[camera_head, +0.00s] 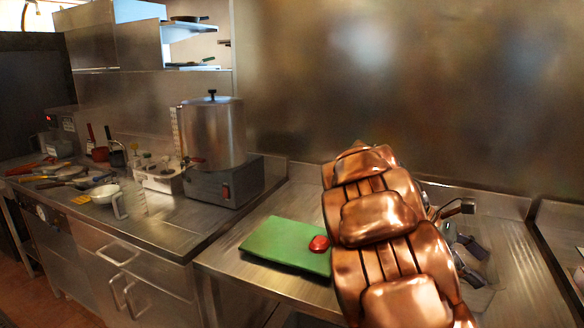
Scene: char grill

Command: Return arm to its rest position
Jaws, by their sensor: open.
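My copper-coloured arm fills the middle right of the head view and hides part of the steel counter behind it. My gripper (478,262) shows only in part past the arm's right side, as dark grey fingers over the counter. The fingers stand apart, and I see nothing held between them. The rest of the gripper is hidden behind the arm.
A green cutting board (284,246) with a red item (319,243) lies just left of my arm. A large steel pot (212,132) stands on a grey unit (225,183) farther left. Utensils and a white cup (105,194) crowd the left counter. A steel wall (400,80) stands behind.

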